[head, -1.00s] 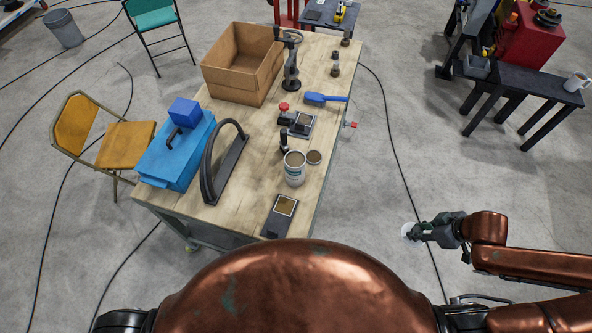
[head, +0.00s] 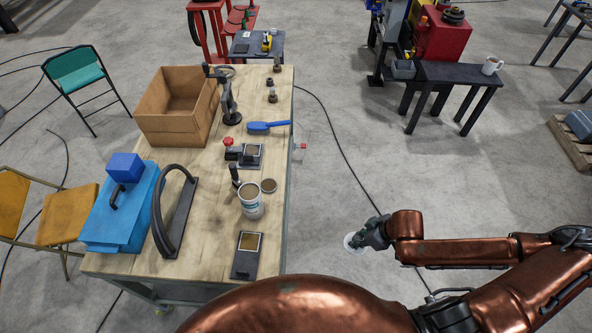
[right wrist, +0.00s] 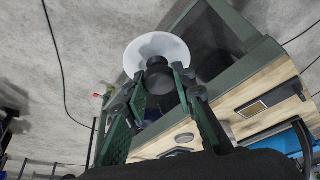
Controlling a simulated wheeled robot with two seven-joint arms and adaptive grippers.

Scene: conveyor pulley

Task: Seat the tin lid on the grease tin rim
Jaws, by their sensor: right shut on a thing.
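The grease tin (head: 251,206) is a white labelled can standing upright near the table's right edge in the head view. Its top is open and shows a brownish fill. My right gripper (head: 363,242) is out over the floor, to the right of the table and apart from the tin. It is shut on the dark knob of the tin lid (head: 351,243), a pale round disc. In the right wrist view the lid (right wrist: 157,47) is a white disc beyond the fingers (right wrist: 165,88), with its dark knob between them. My left gripper is not in view.
On the table (head: 205,230) are a flat brown disc (head: 268,185) beside the tin, a framed dark block (head: 246,254) in front, a black arched handle (head: 176,212), a blue toolbox (head: 117,217) and a cardboard box (head: 178,112).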

